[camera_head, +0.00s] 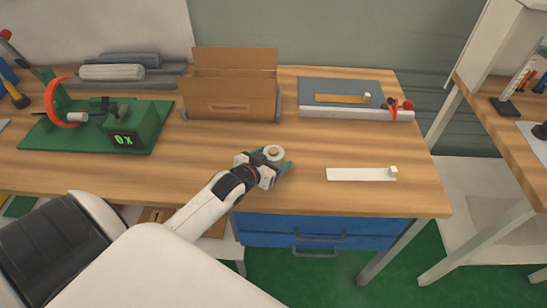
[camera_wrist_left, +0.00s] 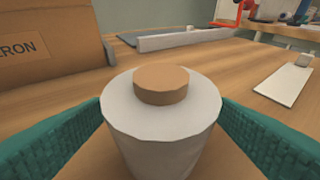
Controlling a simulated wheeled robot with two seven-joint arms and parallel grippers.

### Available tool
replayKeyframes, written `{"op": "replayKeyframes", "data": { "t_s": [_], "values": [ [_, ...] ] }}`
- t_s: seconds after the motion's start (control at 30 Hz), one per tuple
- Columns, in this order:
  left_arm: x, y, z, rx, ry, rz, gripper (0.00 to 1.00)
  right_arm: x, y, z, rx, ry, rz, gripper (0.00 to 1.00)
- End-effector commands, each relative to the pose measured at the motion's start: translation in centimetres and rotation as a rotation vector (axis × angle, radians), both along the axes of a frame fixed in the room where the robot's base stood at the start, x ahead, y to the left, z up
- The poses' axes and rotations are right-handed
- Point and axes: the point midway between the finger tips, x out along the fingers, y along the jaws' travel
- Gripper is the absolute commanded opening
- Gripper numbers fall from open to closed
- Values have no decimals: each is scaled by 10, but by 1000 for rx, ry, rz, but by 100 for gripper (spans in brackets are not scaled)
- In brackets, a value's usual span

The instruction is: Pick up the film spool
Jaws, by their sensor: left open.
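The film spool (camera_head: 273,152) is a short white cylinder with a tan hub on top, standing upright on the wooden table near its front edge. It fills the middle of the left wrist view (camera_wrist_left: 160,118). My left gripper (camera_head: 273,162) reaches in from the left, and its teal fingers are on both sides of the spool. In the left wrist view the left gripper (camera_wrist_left: 160,140) is open, with the spool between its fingers; a gap shows beside the spool at the top on each side. Its lower part is cut off there. My right gripper is not in view.
A cardboard box (camera_head: 228,107) stands behind the spool. A white strip with a small block (camera_head: 350,174) lies to the right, and a grey-white board (camera_head: 345,112) behind it. A green device (camera_head: 125,130) stands at the left. Bare wood (camera_head: 390,150) lies at the right.

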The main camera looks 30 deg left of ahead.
Motion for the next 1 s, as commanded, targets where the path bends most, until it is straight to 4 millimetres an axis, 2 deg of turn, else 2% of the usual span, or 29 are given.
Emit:
{"op": "replayKeyframes", "data": {
  "t_s": [0.1, 0.2, 0.43, 0.77, 1.0],
  "values": [
    [16, 0, -5, 0, -2, 0, 79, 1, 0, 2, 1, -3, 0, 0],
    [22, -1, -9, 0, -1, 0, 79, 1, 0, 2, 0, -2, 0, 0],
    [23, -1, -9, 0, -1, -1, 79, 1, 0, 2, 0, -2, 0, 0],
    [22, -1, -9, 0, 0, -1, 26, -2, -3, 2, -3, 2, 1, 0],
    [23, 0, -7, 0, -3, -1, 26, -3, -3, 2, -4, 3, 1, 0]
  ]
}}
